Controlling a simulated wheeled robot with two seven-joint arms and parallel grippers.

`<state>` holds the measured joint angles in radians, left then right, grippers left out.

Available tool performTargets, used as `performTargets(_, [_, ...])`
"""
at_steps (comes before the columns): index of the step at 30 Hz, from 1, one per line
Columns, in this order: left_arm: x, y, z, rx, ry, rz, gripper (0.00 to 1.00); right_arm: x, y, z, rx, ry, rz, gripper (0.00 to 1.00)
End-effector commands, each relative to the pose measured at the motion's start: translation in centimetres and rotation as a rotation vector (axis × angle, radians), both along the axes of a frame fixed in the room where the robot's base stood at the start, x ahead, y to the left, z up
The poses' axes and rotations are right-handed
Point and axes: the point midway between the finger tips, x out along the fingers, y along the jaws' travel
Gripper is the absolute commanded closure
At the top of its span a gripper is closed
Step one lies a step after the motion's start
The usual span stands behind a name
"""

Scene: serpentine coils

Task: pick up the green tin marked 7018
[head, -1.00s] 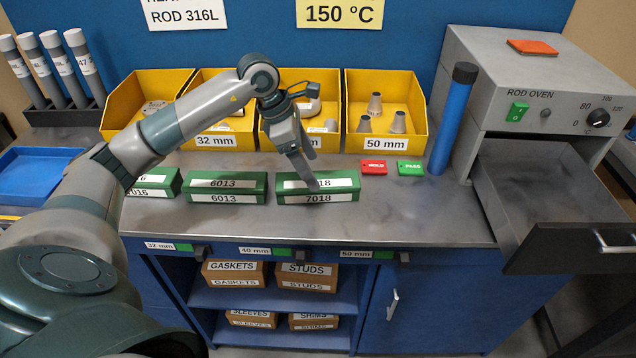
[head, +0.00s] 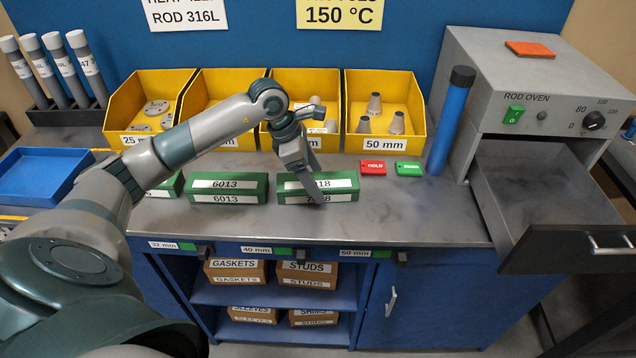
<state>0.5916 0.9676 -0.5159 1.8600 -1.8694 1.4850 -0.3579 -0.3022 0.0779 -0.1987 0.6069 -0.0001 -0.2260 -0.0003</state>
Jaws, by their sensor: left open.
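The green tin marked 7018 (head: 339,188) lies on the grey bench top near its front edge, with white labels on its top and front. My left gripper (head: 316,189) is open and points down at this tin. Its fingers cover part of both labels, one reaching down in front of the tin's front face. I cannot tell whether a finger touches the tin. My right gripper does not show.
A green 6013 tin (head: 228,188) sits just left, with another green tin (head: 168,186) beyond it. Red HOLD (head: 373,167) and green (head: 409,169) blocks lie right. Yellow bins (head: 384,142) stand behind. The oven drawer (head: 560,200) is open at right.

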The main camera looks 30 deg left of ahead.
Motion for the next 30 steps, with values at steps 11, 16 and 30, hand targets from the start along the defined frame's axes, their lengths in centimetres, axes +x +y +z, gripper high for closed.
performTargets(11, [0.5, -0.6, -1.8, 0.000, -0.002, 0.001, 0.25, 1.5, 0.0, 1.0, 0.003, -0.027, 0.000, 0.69])
performTargets(16, [0.5, -0.6, -1.8, 0.000, -0.002, 0.001, 0.25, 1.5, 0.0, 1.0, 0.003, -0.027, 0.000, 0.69])
performTargets(30, [0.5, -0.6, -1.7, 0.000, -0.002, 0.001, 0.97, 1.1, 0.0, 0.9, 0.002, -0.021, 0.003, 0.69])
